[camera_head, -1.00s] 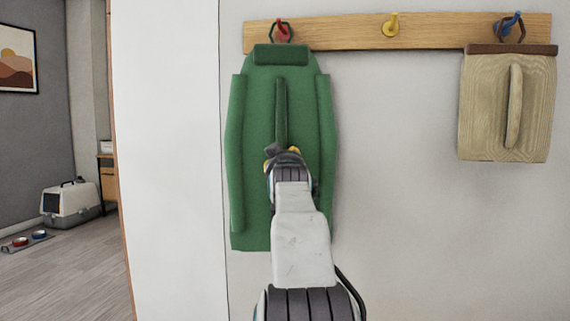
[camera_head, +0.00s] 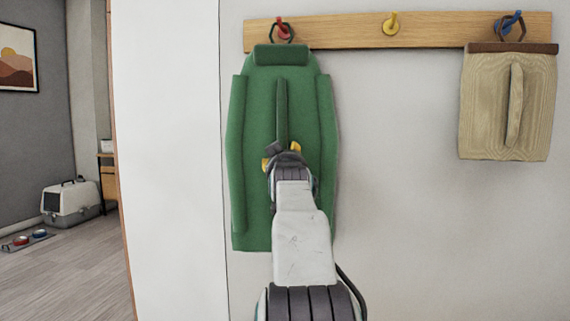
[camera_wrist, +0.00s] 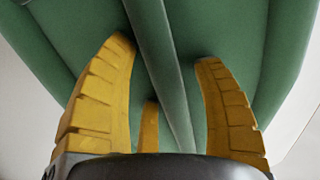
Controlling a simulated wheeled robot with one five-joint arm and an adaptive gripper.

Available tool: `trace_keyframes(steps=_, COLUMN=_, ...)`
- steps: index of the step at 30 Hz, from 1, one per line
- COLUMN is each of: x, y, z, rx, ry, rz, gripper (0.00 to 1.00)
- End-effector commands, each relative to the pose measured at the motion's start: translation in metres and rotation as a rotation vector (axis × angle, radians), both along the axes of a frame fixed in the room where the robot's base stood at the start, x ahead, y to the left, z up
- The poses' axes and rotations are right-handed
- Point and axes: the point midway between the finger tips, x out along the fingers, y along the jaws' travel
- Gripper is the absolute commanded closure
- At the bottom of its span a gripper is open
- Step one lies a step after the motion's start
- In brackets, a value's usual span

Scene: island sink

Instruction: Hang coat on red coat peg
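The green coat (camera_head: 256,120) hangs flat against the wall below the red peg (camera_head: 282,30). Its dark hexagonal loop (camera_head: 290,35) is around the red peg. A raised dark green strip (camera_head: 282,100) runs down the middle of the coat. My gripper (camera_head: 281,154) is in front of the coat near the lower end of this strip. In the wrist view my gripper (camera_wrist: 165,52) has its yellow fingers spread apart, with the strip (camera_wrist: 158,70) running between them and a gap on each side. My arm hides part of the coat's lower middle.
A wooden rail (camera_head: 345,32) on the wall carries the pegs. The yellow peg (camera_head: 391,24) is bare. A beige item (camera_head: 485,105) hangs at the blue peg (camera_head: 511,24). A litter box (camera_head: 70,203) and bowls (camera_head: 22,240) are on the floor at left.

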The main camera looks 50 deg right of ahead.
Motion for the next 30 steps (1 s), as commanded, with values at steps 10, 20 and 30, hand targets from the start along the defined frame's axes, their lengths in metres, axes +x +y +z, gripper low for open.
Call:
trace_keyframes(steps=10, x=-0.001, y=0.001, z=-0.003, rx=0.004, ry=0.004, rz=0.0, gripper=0.37)
trace_keyframes(steps=20, x=-0.026, y=0.028, z=0.0, rx=0.001, ry=0.001, rz=0.0, gripper=0.37)
trace_keyframes(steps=30, x=-0.062, y=0.066, z=0.0, rx=0.0, ry=0.0, rz=0.0, gripper=0.37)
